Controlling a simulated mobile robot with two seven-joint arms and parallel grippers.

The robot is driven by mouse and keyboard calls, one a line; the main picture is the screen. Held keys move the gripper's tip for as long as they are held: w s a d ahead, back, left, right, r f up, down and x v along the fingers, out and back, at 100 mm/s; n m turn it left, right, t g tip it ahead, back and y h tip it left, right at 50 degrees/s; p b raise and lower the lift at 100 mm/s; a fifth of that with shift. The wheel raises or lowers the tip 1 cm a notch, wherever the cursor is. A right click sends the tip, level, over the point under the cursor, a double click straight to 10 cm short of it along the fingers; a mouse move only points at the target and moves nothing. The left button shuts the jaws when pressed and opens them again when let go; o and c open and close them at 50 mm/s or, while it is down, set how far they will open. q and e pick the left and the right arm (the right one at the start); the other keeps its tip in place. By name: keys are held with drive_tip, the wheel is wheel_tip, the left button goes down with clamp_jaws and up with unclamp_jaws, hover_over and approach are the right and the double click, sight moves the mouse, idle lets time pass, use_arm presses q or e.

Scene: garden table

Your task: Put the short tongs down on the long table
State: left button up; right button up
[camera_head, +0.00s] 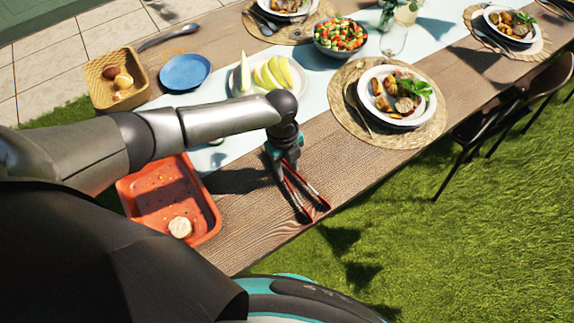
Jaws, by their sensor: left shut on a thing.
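My right gripper is not in view.
An orange tray (150,196) with a round pale piece of food (180,227) lies left of the tongs. A plate of food (396,96) on a woven mat (430,128) is to the right. A melon plate (243,90) is behind my wrist. Bare wood surrounds the tongs.

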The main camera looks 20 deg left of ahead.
use_arm(q)
drive_tip(key=o, duration=0.7)
drive_tip(key=r+p, duration=0.1)
drive_tip(key=r, duration=0.4)
drive_tip(key=a+r+p, duration=0.1)
drive_tip(key=r, duration=0.4)
drive_tip(key=w+r+p, duration=0.1)
drive_tip(key=r, duration=0.4)
drive_tip(key=shift+a+r, duration=0.1)
drive_tip(key=shift+a, duration=0.05)
